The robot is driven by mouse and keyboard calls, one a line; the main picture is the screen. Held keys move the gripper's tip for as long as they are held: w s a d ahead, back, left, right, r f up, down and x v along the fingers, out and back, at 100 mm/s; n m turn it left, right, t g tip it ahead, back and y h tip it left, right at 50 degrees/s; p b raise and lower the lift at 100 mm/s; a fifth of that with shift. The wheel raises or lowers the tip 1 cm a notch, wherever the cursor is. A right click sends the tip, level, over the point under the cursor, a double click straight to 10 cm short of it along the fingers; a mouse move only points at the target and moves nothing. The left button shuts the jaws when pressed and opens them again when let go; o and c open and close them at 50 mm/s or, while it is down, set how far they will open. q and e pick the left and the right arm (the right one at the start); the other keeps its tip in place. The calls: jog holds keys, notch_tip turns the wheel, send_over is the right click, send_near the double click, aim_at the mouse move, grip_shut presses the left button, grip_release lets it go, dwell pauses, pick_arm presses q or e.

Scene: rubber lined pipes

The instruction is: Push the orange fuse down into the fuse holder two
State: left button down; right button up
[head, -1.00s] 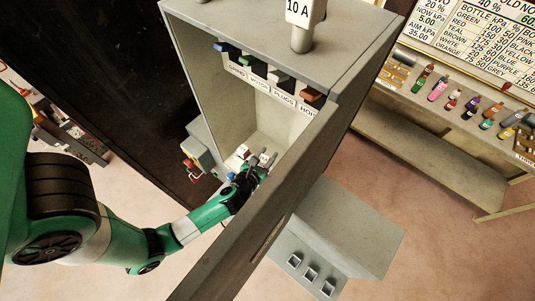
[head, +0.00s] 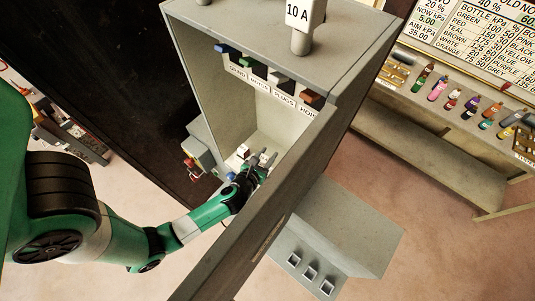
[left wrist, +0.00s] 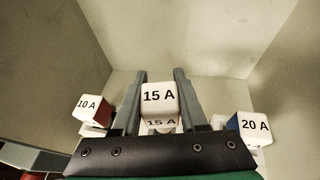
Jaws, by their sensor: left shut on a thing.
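My left gripper (left wrist: 160,85) reaches down into the grey box, and its two fingers stand on either side of a block labelled 15 A (left wrist: 159,98). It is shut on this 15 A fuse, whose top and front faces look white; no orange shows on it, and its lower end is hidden. In the head view, the gripper (head: 264,159) is low inside the box and hides most of what is under it. A 10 A fuse with a red side (left wrist: 93,109) is to the left, and a 20 A fuse with a blue side (left wrist: 247,126) is to the right. My right gripper is not in view.
The grey box (head: 200,40) has tall walls close around my left arm. Coloured switches, one of them orange-brown (head: 312,97), line its upper inside with labels below. A shelf of bottles (head: 450,115) stands far right.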

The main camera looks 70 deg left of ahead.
pick_arm(q)
jog(key=shift+f+b, duration=1.6)
jog(key=shift+f, duration=0.45)
jog(key=shift+c, duration=1.8)
grip_release()
jog(key=shift+r, duration=0.1)
notch_tip(320, 180, up, 8)
jog(key=p, duration=0.9)
